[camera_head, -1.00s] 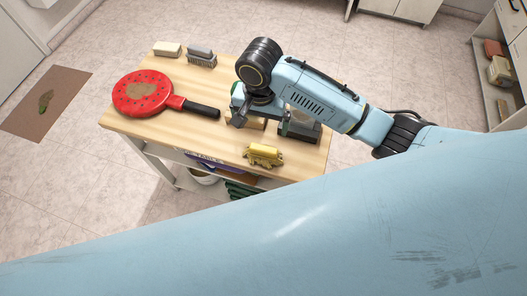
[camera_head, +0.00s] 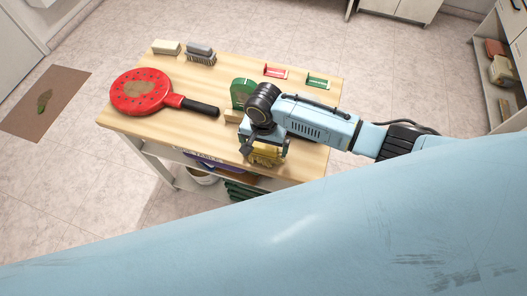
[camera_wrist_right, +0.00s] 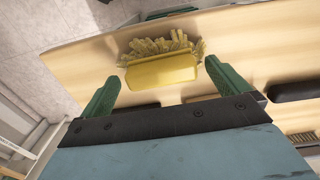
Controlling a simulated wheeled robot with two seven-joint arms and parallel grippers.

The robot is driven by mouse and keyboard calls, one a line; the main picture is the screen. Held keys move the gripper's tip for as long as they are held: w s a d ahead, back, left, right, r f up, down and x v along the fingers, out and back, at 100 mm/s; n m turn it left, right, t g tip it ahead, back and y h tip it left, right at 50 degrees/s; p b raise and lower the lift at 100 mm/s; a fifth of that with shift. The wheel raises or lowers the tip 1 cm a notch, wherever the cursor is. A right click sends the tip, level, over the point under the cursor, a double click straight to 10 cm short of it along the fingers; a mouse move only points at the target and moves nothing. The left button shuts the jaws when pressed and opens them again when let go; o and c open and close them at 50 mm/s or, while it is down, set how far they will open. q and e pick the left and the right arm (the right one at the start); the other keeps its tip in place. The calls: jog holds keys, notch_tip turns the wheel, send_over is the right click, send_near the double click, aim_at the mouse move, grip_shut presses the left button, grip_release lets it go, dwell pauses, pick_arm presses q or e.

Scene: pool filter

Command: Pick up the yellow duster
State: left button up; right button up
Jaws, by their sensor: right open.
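The yellow duster (camera_head: 265,156) sits at the front edge of the wooden table, partly hidden under my right gripper. In the right wrist view the yellow duster (camera_wrist_right: 162,70) shows a smooth yellow back and a fringe of yellow strands. My right gripper (camera_head: 263,146) is over the duster, pointing down. In the right wrist view the green fingers of the right gripper (camera_wrist_right: 163,84) are open, one on each side of the duster, with visible gaps. Whether they are level with it I cannot tell. My left gripper is not in view.
The table (camera_head: 220,95) also holds a red round paddle (camera_head: 140,92) with a black handle, a brush (camera_head: 201,54), a pale block (camera_head: 166,47), a green upright piece (camera_head: 242,93), a red holder (camera_head: 276,71) and a green holder (camera_head: 317,82).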

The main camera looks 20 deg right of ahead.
aim_at(263, 147)
jog(key=c, duration=1)
notch_tip(263, 147, up, 10)
jog(key=shift+p, duration=0.8)
